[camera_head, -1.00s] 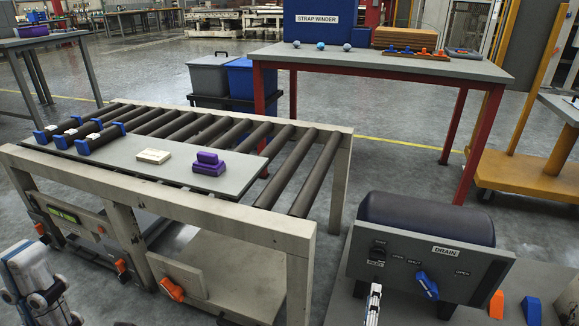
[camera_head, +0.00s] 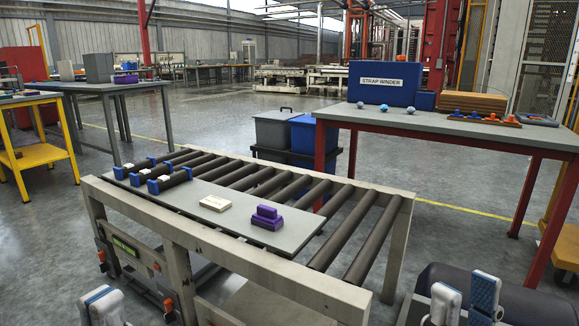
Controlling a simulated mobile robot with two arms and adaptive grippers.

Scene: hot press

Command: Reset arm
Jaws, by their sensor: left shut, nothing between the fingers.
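My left gripper (camera_head: 104,304) shows at the bottom left edge, white and blue, with its fingers together and nothing between them. It is in front of the roller conveyor (camera_head: 240,262) and apart from it. My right gripper (camera_head: 465,292) shows at the bottom right, with its two white and blue fingers apart and nothing seen between them. It is in front of the dark cylinder-topped unit (camera_head: 528,302), which is partly cut off by the bottom edge. Most of both arms is out of view.
A grey plate (camera_head: 222,190) on the conveyor carries a purple block (camera_head: 268,215), a cream block (camera_head: 215,203) and black rollers with blue ends (camera_head: 140,172). A red-legged table (camera_head: 440,122) with a blue strap winder box (camera_head: 383,84) stands behind.

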